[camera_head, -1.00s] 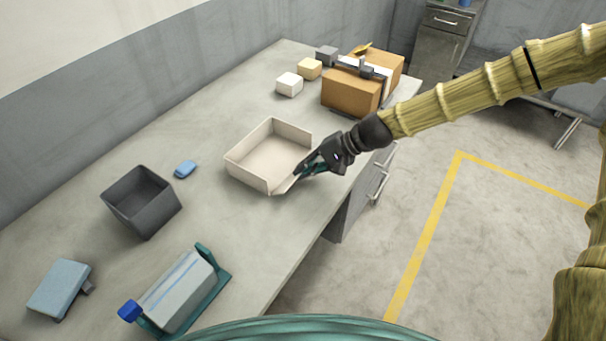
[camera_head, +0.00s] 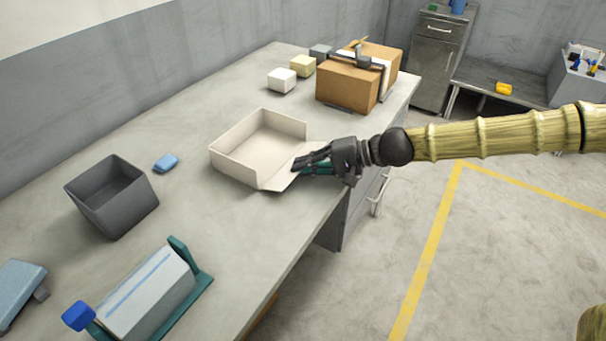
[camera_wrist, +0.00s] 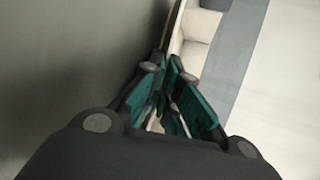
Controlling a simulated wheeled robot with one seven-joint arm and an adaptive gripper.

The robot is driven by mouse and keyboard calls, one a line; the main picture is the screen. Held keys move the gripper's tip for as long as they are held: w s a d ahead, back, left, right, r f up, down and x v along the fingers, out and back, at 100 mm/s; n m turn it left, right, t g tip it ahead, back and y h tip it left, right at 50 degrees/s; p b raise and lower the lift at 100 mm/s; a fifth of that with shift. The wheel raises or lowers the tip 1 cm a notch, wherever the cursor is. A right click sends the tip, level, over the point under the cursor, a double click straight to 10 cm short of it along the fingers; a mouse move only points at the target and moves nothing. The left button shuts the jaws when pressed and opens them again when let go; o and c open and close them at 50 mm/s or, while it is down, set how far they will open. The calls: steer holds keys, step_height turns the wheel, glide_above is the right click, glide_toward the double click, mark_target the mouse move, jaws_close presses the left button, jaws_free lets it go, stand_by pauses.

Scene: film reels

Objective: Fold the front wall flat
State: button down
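A cream open-topped box (camera_head: 240,172) sits on the grey workbench, its other walls upright. Its front wall (camera_head: 284,178) leans outward and down toward the bench's front edge, looking close to flat; whether it touches the bench is unclear. My gripper (camera_head: 300,163) is at the right end of this wall, with its fingertips over or against it; exact contact is hidden. In the wrist view my gripper (camera_wrist: 168,66) has its teal-sided fingers drawn together at the tips, holding nothing visible. Part of the box (camera_wrist: 198,28) shows beyond the fingertips there.
A dark grey bin (camera_head: 110,200) and a blue block (camera_head: 166,163) are left of the box. A teal-framed device (camera_head: 150,290) stands at the near edge. A brown carton (camera_head: 345,85) and small blocks (camera_head: 282,80) stand farther back. Bench around the box is clear.

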steer(key=shift+f+y+b, duration=0.2)
steer(key=shift+y+b, duration=0.1)
steer(key=shift+b, duration=0.7)
steer(key=c, duration=1.7)
jaws_free()
steer(key=shift+s, duration=0.1)
steer(key=shift+d, duration=0.1)
steer(key=shift+v, duration=4)
